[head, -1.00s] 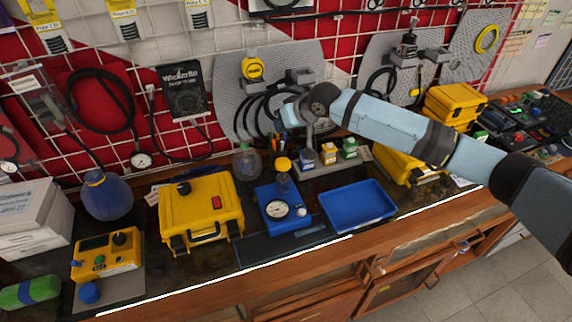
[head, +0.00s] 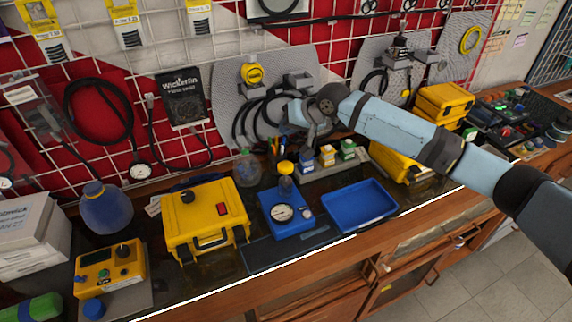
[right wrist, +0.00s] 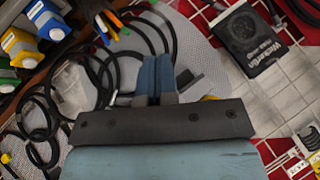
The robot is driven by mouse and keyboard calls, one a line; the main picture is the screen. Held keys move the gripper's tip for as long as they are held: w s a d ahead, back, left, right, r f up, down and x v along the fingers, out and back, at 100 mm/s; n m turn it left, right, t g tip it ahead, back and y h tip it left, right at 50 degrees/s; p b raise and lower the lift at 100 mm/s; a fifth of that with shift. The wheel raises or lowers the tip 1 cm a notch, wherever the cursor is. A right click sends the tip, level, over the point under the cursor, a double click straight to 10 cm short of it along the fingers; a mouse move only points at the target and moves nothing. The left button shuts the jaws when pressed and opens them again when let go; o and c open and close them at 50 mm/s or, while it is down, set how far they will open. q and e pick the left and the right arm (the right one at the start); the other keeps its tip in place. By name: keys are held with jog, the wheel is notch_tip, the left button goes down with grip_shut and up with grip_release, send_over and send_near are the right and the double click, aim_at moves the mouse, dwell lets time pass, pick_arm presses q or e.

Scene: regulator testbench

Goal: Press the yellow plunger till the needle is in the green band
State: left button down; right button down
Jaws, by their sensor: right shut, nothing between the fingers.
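The yellow plunger (head: 286,167) is a round cap on top of a clear cylinder at the back of the blue gauge unit (head: 297,229). The round white dial (head: 281,212) is on the unit's front; its needle and green band are too small to read. My right gripper (head: 288,126) is in the air above and behind the plunger, apart from it, partly hidden by my own wrist. In the right wrist view my right gripper (right wrist: 155,66) has its blue fingers together, with nothing held. The plunger is not clearly seen there. My left gripper is not in view.
Small bottles (head: 327,155) stand behind. Coiled black hoses (right wrist: 95,85) hang on the wall panel near my gripper. A dark mat lies in front.

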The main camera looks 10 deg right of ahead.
jog(key=b, duration=0.7)
send_over(287, 163)
notch_tip(287, 163, down, 6)
jog(key=shift+s+f, duration=0.1)
jog(key=shift+f, duration=1.25)
jog(key=shift+f, duration=0.25)
dwell(0.5)
